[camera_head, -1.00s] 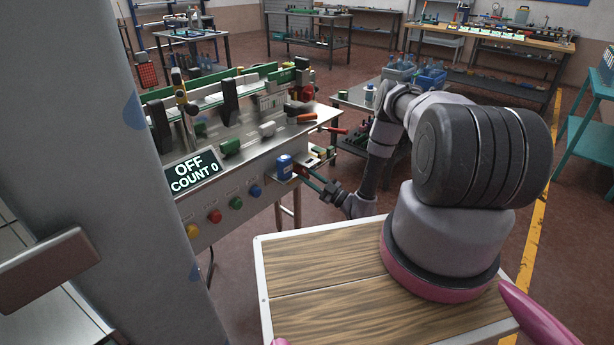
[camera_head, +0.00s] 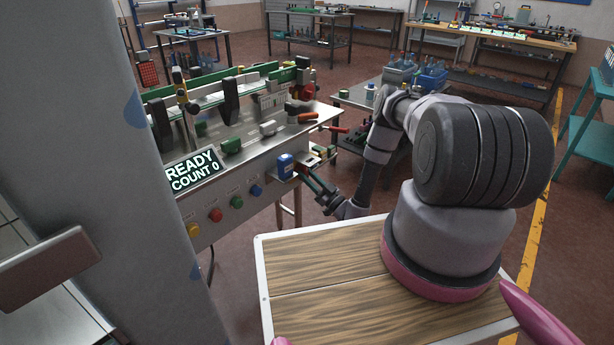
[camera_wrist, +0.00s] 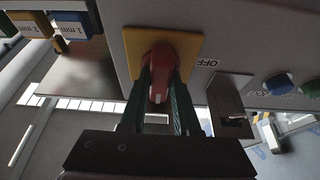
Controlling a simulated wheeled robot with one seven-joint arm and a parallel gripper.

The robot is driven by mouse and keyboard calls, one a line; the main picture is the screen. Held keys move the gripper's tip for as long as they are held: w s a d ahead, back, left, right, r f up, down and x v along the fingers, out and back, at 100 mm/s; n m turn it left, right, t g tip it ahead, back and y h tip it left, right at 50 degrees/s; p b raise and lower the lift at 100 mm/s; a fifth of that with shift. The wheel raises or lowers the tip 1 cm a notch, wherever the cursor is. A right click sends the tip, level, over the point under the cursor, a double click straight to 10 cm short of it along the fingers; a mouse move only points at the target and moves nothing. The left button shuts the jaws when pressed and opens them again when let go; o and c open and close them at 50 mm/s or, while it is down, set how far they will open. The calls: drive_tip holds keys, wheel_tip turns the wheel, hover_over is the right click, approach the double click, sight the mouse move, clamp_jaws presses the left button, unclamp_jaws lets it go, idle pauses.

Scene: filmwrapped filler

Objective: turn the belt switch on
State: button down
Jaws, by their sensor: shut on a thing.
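The belt switch is a red rotary handle (camera_wrist: 160,64) on a yellow plate (camera_wrist: 131,44) in the wrist view. My gripper (camera_wrist: 164,84) has its two dark green fingers on either side of the handle and is shut on it. The handle points down the picture, away from the OFF label (camera_wrist: 209,62) at the plate's right. In the head view my gripper (camera_head: 304,174) is at the right end of the machine's front panel, and the switch is too small to make out. The machine's display (camera_head: 191,171) reads READY, COUNT 0.
Yellow, red, green and blue buttons (camera_head: 236,202) line the machine's front panel (camera_head: 208,200). A metal bracket (camera_wrist: 231,104) sticks out right of the switch in the wrist view. Open floor lies around the machine's right legs.

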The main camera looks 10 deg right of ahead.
drive_tip(key=c, duration=0.6)
unclamp_jaws()
drive_tip(key=shift+c, duration=0.2)
drive_tip(key=v, duration=1.1)
